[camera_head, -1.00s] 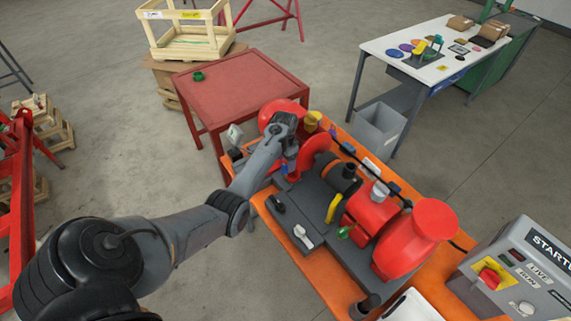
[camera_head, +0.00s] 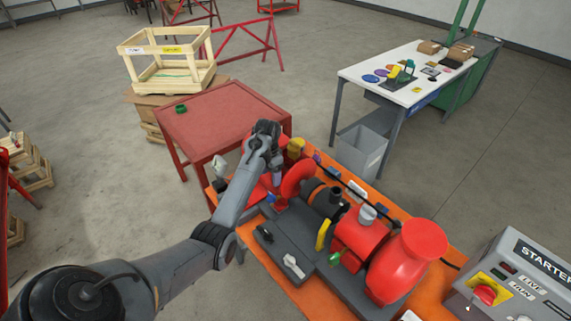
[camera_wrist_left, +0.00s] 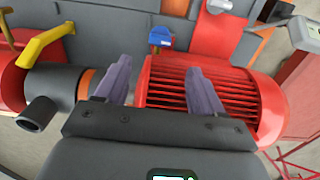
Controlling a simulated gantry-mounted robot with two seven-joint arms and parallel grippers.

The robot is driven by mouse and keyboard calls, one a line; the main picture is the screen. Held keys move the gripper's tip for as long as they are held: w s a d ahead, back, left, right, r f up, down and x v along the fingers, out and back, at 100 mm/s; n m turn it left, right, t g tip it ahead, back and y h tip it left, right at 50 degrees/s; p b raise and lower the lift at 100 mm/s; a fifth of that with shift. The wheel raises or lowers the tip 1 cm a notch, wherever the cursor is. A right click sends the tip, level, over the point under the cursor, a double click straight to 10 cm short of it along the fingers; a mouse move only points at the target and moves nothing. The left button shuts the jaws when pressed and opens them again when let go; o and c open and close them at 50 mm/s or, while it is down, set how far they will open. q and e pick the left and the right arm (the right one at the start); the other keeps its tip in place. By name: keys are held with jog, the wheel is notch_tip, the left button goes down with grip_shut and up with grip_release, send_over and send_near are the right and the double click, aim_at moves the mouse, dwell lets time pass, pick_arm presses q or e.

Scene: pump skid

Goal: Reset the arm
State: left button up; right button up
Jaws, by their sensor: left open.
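My left arm (camera_head: 150,275) reaches in from the lower left to the far end of the pump skid. My right arm and gripper are not in view.
A starter box (camera_head: 520,285) stands at the lower right. A red table (camera_head: 235,112) and wooden crate (camera_head: 168,60) stand behind. A grey bin (camera_head: 360,152) and white workbench (camera_head: 440,62) are at the right.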

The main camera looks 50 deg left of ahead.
pick_arm(q)
jog(key=s+d+f+m+g+p, duration=0.25)
jog(key=s+d+f+g, duration=0.2)
jog(key=s+f, duration=0.85)
jog(key=s+d+m+y+p, duration=0.2)
jog(key=s+d+p, duration=0.2)
jog(key=s+d, duration=0.7)
jog(key=s+d+r+t+p, duration=0.1)
jog(key=s+d+r+t, duration=0.15)
jog(key=d, duration=0.45)
jog(key=s+d+r+t, duration=0.1)
jog(key=s+d+r, duration=0.15)
jog(key=d, duration=0.45)
jog(key=w+d+r+n+t+h, duration=0.1)
jog(key=w+d+r+t, duration=0.1)
jog(key=d+r, duration=0.2)
jog(key=w+d+r+n+t+h, duration=0.1)
jog(key=w+d+r+t, duration=0.1)
jog(key=r, duration=0.6)
jog(key=shift+w+d+r+t, duration=0.35)
jog(key=shift+w+d, duration=0.25)
jog(key=shift+d, duration=0.25)
